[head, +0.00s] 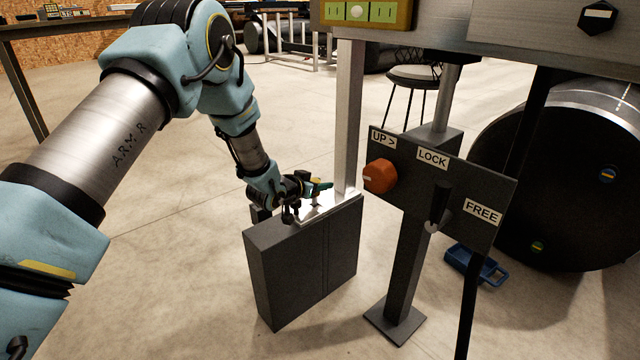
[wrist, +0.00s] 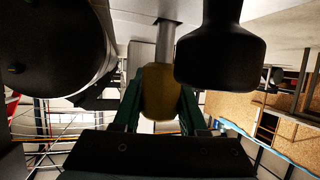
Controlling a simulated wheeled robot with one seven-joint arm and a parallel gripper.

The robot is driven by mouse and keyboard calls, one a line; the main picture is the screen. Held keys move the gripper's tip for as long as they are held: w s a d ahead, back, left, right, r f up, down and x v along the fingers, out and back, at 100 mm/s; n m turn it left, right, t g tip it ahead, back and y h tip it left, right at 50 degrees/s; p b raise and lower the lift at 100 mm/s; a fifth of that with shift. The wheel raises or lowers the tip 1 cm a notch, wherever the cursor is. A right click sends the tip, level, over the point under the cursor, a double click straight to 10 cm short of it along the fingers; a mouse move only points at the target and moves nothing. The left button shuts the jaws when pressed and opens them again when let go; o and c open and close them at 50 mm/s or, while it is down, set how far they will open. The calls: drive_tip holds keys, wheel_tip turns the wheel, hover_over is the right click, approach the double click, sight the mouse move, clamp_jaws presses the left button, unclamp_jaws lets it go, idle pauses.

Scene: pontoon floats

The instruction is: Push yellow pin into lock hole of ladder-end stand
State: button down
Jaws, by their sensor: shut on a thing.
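My gripper (head: 318,187) is at the top of a dark grey box-shaped stand (head: 290,262), beside a pale upright rail (head: 349,120). In the wrist view, the green fingers of my gripper (wrist: 160,100) are shut on the yellow pin's rounded grip (wrist: 160,92). A grey metal shaft (wrist: 167,42) runs from the grip to a pale surface. I cannot tell how deep the shaft sits there, and no hole shows. In the head view my gripper mostly hides the pin.
Right of the stand is a dark panel (head: 450,200) with an orange knob (head: 379,176), a black lever (head: 438,208) and UP, LOCK and FREE labels. A big black drum (head: 560,190) and a blue tray (head: 477,265) are further right. The floor left of the stand is clear.

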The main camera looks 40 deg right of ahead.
drive_tip(key=shift+f+b, duration=0.5)
drive_tip(key=shift+f, duration=0.35)
drive_tip(key=shift+c, duration=1.9)
unclamp_jaws()
drive_tip(key=p+v, duration=0.3)
drive_tip(key=v, duration=0.8)
drive_tip(key=shift+w, duration=0.1)
